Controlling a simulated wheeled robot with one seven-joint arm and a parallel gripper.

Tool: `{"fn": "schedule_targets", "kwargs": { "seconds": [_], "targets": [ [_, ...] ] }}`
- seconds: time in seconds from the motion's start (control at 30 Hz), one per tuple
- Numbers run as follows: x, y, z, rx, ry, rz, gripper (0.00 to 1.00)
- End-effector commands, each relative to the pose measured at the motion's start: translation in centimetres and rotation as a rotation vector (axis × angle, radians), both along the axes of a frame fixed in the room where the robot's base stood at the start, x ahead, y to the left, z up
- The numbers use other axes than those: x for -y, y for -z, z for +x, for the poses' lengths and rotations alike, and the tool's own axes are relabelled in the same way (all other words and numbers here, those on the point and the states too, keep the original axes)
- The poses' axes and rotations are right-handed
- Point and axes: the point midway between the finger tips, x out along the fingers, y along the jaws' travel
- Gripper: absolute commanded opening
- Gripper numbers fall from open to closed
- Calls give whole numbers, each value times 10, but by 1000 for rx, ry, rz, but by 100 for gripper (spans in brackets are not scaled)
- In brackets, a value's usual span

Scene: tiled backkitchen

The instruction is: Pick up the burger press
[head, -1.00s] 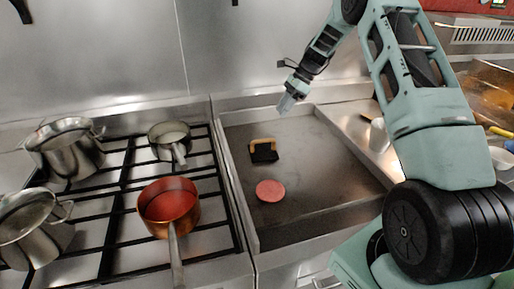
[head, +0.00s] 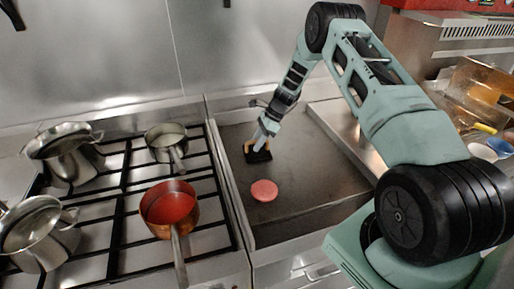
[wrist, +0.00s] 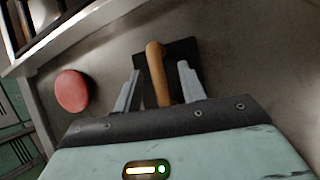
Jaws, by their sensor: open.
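The burger press has a dark flat plate (head: 258,156) and a light wooden handle, and sits on the griddle near its back left. In the wrist view the wooden handle (wrist: 157,72) lies between my two open fingers, with the dark plate (wrist: 183,55) beyond. My gripper (head: 268,130) is at the press from above, its fingers on either side of the handle; it also shows in the wrist view (wrist: 160,85). I cannot tell whether a finger touches the handle. Part of the handle is hidden by the gripper in the head view.
A pink patty (head: 264,191) lies on the griddle (head: 310,195) in front of the press. A raised metal edge separates the griddle from the stove on the left, which holds a copper pan (head: 169,208) with red contents and several steel pots. The griddle's front right is clear.

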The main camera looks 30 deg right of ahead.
Motion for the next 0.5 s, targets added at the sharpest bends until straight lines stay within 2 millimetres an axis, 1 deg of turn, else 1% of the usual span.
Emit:
{"fn": "schedule_targets", "kwargs": {
  "seconds": [0.1,0.27,0.37,0.4,0.43,0.5],
  "targets": [
    [-2,4,1,1,0,0,41],
    [-2,4,1,1,0,0,41],
    [-2,4,1,1,0,0,16],
    [-2,4,1,1,0,0,4],
    [-2,4,1,1,1,0,0],
    [-2,4,1,1,1,0,0]
  ]
}}
